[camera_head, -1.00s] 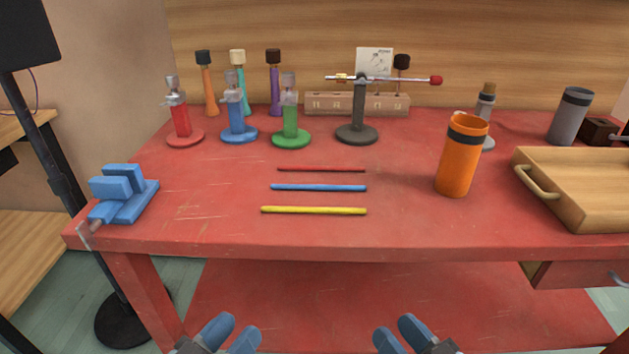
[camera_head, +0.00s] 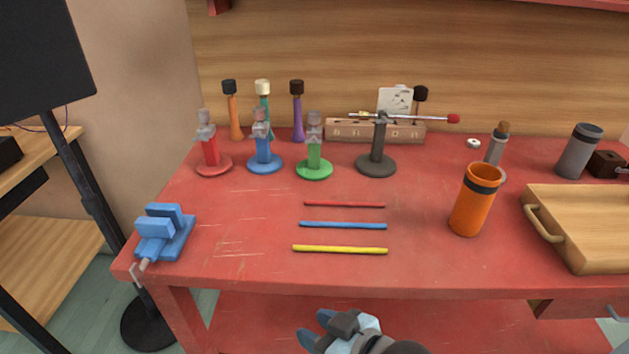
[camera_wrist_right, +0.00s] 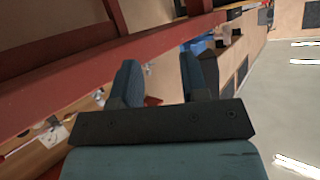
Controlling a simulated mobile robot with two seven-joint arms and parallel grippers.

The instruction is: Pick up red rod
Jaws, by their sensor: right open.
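The red rod (camera_head: 345,204) lies flat across the red table (camera_head: 240,268), behind the blue rod (camera_head: 343,225) and the yellow rod (camera_head: 340,249). My right gripper (camera_head: 314,328) is low in the head view, in front of the table's front edge and well apart from the rods. Its two blue fingers are spread with nothing between them, as the right wrist view also shows (camera_wrist_right: 160,82). My left gripper is not in the head view.
A blue vise (camera_head: 165,235) sits at the table's left front corner. Red, blue and green stands (camera_head: 314,165) and a dark stand (camera_head: 377,160) are behind the rods. An orange cup (camera_head: 473,205) and a wooden tray (camera_head: 540,222) are to the right. The table around the rods is clear.

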